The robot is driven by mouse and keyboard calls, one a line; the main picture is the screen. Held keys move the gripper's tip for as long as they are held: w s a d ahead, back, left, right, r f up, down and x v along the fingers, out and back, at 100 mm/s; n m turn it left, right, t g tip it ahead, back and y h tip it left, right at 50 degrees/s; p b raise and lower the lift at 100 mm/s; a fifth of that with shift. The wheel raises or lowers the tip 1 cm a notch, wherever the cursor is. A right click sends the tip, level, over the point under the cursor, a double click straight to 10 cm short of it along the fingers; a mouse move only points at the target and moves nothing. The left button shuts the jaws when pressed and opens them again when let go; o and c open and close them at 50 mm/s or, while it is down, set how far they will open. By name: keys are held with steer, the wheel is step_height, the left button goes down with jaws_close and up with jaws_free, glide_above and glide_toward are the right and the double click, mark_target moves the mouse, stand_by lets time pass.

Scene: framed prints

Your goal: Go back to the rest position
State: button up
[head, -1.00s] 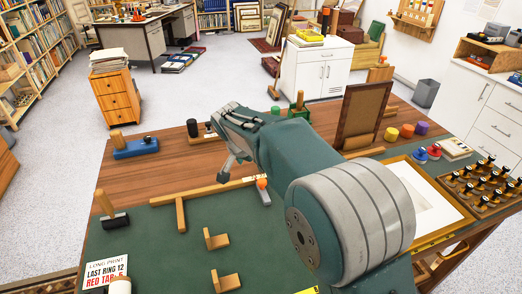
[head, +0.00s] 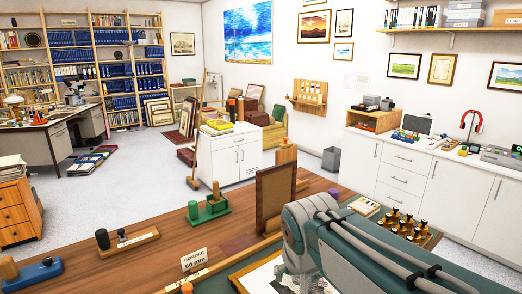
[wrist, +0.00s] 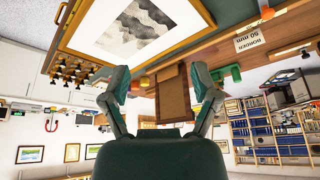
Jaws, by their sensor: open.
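My gripper (wrist: 160,82) is open and empty in the wrist view, its two fingers spread wide apart. That view is upside down. Between the fingers is the upright brown frame back (wrist: 172,92), beyond the fingertips. A framed print with a grey wash picture (wrist: 135,28) lies on the table past the fingertips. In the head view my teal and grey arm fills the lower right, over the table. I cannot clearly make out the fingers there. The brown frame back (head: 274,197) stands upright just left of and behind the arm.
On the wooden table (head: 150,262) are a green block tool (head: 208,207), a "BORDER 50 mm" card (head: 193,259) and a tray of black-knobbed tools (head: 405,226) to the right. A white cabinet (head: 228,158) and white drawers (head: 405,170) stand behind.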

steer(key=s+d+f, duration=0.1)
steer(key=s+d, duration=0.3)
steer(key=s, duration=0.3)
steer(key=s+d+f+t, duration=0.1)
steer(key=s+d+f, duration=0.1)
steer(key=s+d, duration=0.2)
steer(key=s, duration=0.2)
steer(key=shift+s+d+f+n, duration=0.3)
steer(key=shift+s+d, duration=0.05)
